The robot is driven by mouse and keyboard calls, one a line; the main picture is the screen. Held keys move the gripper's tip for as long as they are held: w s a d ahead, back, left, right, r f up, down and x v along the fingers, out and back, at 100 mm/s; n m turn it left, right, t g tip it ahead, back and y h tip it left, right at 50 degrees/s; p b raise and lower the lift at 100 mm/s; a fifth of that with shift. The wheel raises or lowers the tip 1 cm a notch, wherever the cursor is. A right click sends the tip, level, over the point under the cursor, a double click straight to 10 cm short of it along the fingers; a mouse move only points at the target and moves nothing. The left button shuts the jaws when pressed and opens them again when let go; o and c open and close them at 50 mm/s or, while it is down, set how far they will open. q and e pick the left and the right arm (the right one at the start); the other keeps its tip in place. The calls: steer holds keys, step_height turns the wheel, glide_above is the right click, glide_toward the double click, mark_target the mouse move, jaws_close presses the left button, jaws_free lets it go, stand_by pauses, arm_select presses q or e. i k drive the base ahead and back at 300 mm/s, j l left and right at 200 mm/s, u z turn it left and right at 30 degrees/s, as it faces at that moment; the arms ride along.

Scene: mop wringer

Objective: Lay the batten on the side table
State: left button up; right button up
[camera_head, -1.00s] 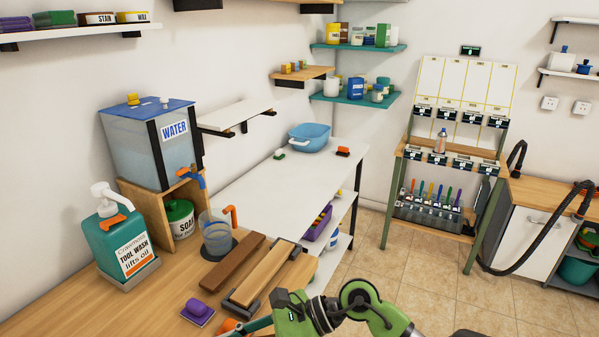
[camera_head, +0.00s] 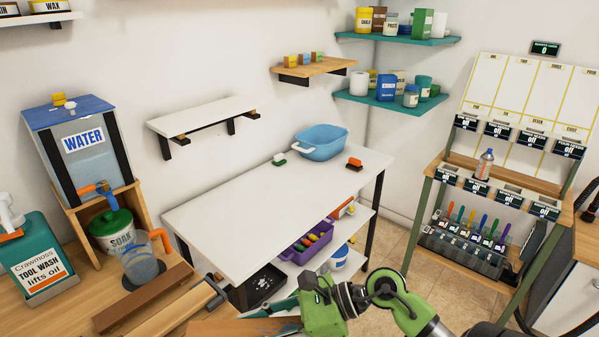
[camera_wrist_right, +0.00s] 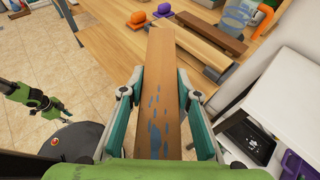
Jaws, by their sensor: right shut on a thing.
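My right gripper (camera_wrist_right: 160,88) is shut on the batten (camera_wrist_right: 163,125), a brown wooden bar with blue-grey spots that runs lengthwise between the two fingers. In the head view the batten (camera_head: 230,328) is cut off at the bottom edge, beside my right gripper (camera_head: 270,320). The side table (camera_head: 245,215) is white, with a broad, mostly bare top, beyond the gripper. In the right wrist view its white edge lies to the right. My left gripper (camera_wrist_right: 58,112) shows small at the left of that view, above the floor; its jaws are unclear.
A blue basin (camera_head: 322,146), a green brush (camera_head: 279,159) and a dark-and-orange brush (camera_head: 354,164) stand at the table's far end. A purple bin (camera_head: 305,243) is on its lower shelf. The wooden bench (camera_head: 75,318) holds a dark bar (camera_head: 145,296), a jug and a water tank.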

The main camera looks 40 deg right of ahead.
mark_target(313, 192)
steer(key=i+l+u, duration=0.1)
steer(key=l+u, duration=0.15)
steer(key=l, duration=1.1)
steer(key=l+u, duration=0.3)
steer(key=l, duration=1.05)
steer(key=i+l, duration=0.15)
steer(key=l, duration=0.3)
steer(key=i+l+u, duration=0.15)
steer(key=l, duration=0.25)
steer(key=i+l, duration=0.1)
steer(key=l, duration=0.35)
steer(key=i+l+u, duration=0.1)
steer(key=l, duration=0.35)
